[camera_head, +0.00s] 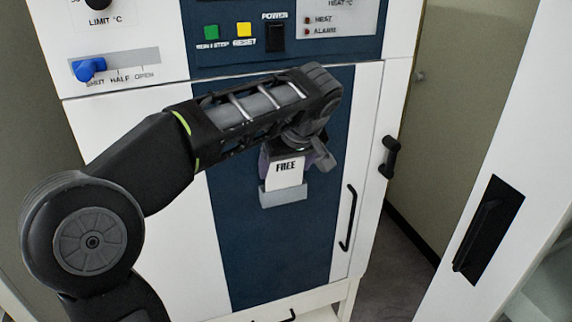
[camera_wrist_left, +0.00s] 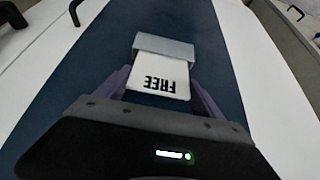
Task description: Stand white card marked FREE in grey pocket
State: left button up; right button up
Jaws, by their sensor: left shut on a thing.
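The white card marked FREE (camera_head: 285,173) is upright in front of the dryer's blue panel, its lettering facing out. The grey pocket (camera_head: 284,195) is on that panel, directly below the card. The card's lower edge meets the pocket's top edge; I cannot tell how far it is inside. My left gripper (camera_head: 291,158) is shut on the card, at its upper part. In the left wrist view the card (camera_wrist_left: 160,82) lies between the purple fingers, and its far end meets the pocket (camera_wrist_left: 165,46). My right gripper is not in view.
The freeze dryer has a blue lever (camera_head: 88,69), a green button (camera_head: 211,32), a yellow button (camera_head: 244,29) and a black power switch (camera_head: 275,38) above. A black door handle (camera_head: 348,218) and a latch (camera_head: 389,157) are right of the pocket. A white door with a black handle (camera_head: 488,228) stands farther right.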

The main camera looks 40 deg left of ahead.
pick_arm(q)
jog(key=shift+w+a+f+b, duration=0.1)
jog(key=shift+a+f+b, duration=0.05)
jog(key=shift+f+b, duration=0.95)
jog(key=shift+f, duration=0.1)
jog(key=o, duration=1.8)
jog(key=shift+r, duration=0.2)
jog(key=shift+p+v, duration=1.7)
jog(key=shift+v, duration=1.65)
